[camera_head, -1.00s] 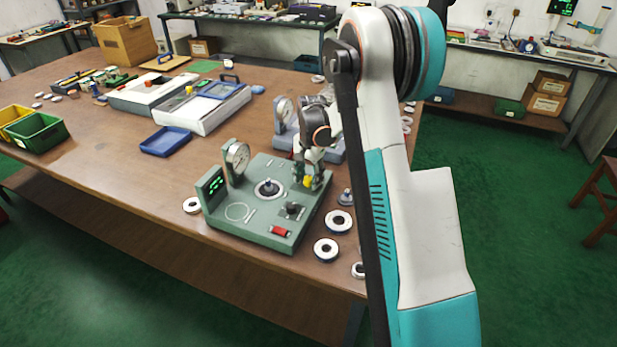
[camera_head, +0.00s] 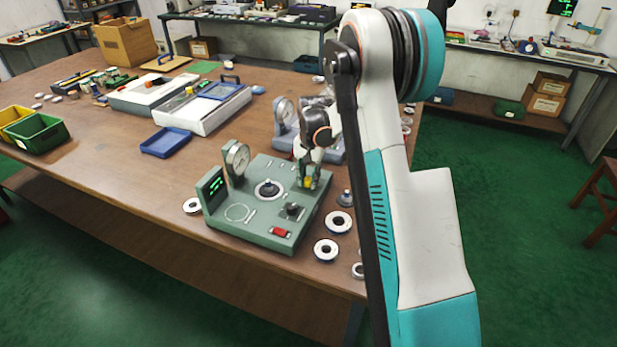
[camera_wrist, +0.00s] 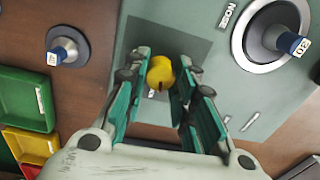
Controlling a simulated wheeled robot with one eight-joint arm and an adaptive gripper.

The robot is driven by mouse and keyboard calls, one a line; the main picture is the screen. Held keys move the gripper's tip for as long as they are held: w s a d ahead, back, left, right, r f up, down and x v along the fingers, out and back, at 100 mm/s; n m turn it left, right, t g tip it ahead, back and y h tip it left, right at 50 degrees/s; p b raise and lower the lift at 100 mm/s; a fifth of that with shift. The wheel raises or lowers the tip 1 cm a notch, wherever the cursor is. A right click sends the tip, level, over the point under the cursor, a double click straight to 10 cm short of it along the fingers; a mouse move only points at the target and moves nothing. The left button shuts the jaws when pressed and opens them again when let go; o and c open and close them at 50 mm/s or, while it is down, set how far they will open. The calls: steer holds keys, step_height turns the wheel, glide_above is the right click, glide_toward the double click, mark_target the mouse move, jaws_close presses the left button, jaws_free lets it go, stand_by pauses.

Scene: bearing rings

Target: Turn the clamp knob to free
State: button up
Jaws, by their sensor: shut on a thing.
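The green test bench (camera_head: 255,222) stands on the wooden table, with a dial gauge (camera_head: 237,156) and a lit green display (camera_head: 215,185). The yellow clamp knob (camera_wrist: 160,72) sits on a dark patch of the bench top, with a small dark mark on its near side. My gripper (camera_wrist: 160,85) points down at it, its teal-lined fingers shut on either side of the knob. In the head view, the gripper (camera_head: 307,178) is at the bench's back right corner and mostly hides the knob.
A spindle (camera_head: 268,188) stands mid-bench, close to my gripper. A black knob (camera_head: 291,210) and red switch (camera_head: 280,231) are nearer the front. A grey cone-shaped part (camera_head: 346,198) and bearing rings (camera_head: 339,222) lie right of the bench. A blue tray (camera_head: 166,142) is behind left.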

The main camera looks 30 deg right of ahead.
mark_target(309, 178)
steer(key=n, duration=1.1)
steer(key=shift+w+n+g+p, duration=0.1)
steer(key=shift+n+g+p, duration=0.2)
steer(key=shift+n, duration=1.6)
steer(key=o, duration=1.1)
steer(key=r, duration=1.2)
steer(key=shift+w+d, duration=0.1)
steer(key=shift+d, duration=0.1)
